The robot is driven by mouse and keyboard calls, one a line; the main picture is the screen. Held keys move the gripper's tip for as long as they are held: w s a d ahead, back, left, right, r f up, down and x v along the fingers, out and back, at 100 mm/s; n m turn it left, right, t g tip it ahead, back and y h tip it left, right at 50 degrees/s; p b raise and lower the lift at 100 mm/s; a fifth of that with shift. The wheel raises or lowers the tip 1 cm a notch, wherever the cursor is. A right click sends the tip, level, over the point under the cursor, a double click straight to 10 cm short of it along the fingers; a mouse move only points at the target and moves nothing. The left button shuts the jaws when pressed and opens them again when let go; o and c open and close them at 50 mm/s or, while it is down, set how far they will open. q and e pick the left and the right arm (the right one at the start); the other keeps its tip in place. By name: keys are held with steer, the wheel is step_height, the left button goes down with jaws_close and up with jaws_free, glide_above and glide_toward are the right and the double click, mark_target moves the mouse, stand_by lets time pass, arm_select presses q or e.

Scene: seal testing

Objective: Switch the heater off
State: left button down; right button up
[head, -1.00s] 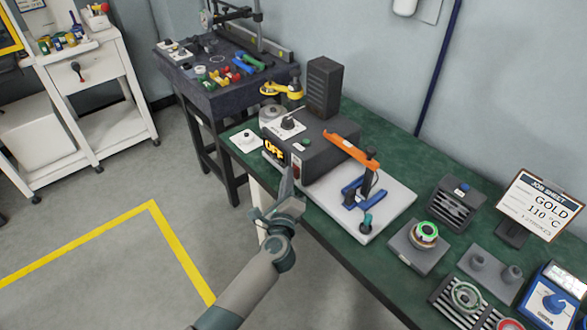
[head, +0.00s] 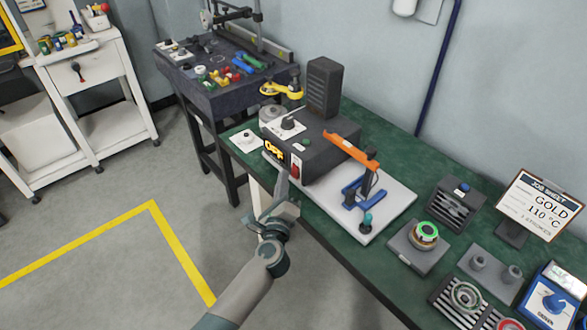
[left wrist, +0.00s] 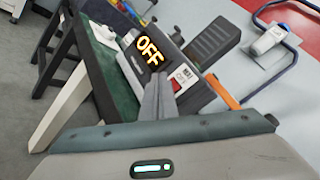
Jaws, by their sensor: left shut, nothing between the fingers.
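The heater (head: 322,150) is a dark grey box on the green bench, with a black knob on top. Its front display (head: 274,152) reads OFF in orange, and the same word shows in the left wrist view (left wrist: 149,50). A red switch (head: 295,168) sits on its front; in the left wrist view the red switch (left wrist: 176,86) is just right of my fingertips. My left gripper (head: 281,178) is shut and empty, in front of the heater and a little apart from the switch. My right gripper is not in view.
An orange-handled lever press (head: 352,150) on a pale plate (head: 395,205) stands right of the heater. A dark tower (head: 324,88) stands behind it. A job sheet (head: 541,206) reads GOLD 110 °C. Floor left of the bench is clear.

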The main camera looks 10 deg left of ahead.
arm_select(q)
steer(key=shift+s+a+f, duration=0.15)
steer(key=shift+s+a, duration=0.6)
steer(key=shift+s, duration=0.2)
steer(key=shift+s+a+f, duration=0.15)
steer(key=shift+s+a, duration=0.6)
steer(key=shift+s, duration=0.15)
